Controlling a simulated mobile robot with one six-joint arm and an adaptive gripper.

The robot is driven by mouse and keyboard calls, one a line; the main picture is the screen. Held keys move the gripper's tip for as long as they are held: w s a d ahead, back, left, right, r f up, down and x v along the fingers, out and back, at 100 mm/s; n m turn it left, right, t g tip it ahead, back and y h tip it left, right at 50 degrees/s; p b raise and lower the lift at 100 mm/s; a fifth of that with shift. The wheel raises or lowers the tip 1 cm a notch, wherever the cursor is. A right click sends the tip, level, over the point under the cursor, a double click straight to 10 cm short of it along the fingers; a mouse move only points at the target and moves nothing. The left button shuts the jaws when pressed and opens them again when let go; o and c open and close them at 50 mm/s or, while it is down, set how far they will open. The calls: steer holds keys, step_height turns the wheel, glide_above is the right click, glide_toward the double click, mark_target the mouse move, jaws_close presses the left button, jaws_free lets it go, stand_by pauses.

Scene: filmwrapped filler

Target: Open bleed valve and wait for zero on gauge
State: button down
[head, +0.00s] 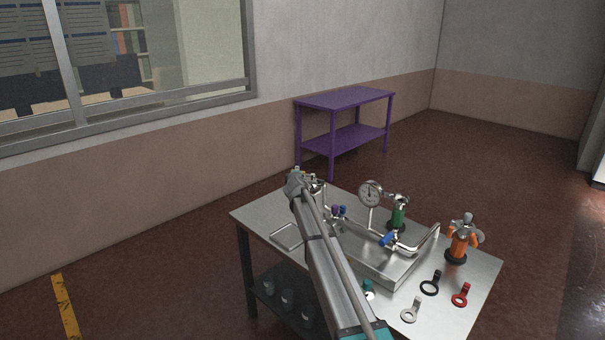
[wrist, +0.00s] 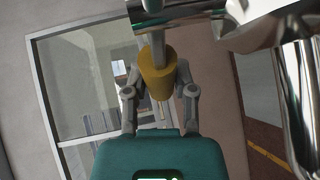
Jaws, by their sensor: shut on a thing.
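In the wrist view my gripper (wrist: 159,82) is shut on a yellow knob (wrist: 157,73), one finger on each side. The knob sits on a short stem below a shiny metal pipe (wrist: 175,12). In the head view my arm hides most of this spot at the table's far left. A round white-faced gauge (head: 371,193) stands upright on the pipework behind the steel tray. Its needle is too small to read. A blue valve handle (head: 388,239) sits on the pipe right of my arm. I cannot tell whether the held knob is turned.
The steel table (head: 471,275) also holds a green fitting (head: 398,218), an orange fitting (head: 462,243), and black (head: 430,284), red (head: 461,295) and grey (head: 411,310) ring tags at its front right. A purple table (head: 345,99) stands by the wall. Floor to the right is clear.

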steer(key=shift+w, duration=0.15)
steer(key=shift+c, duration=2.2)
jaws_free()
steer(key=shift+a, duration=0.1)
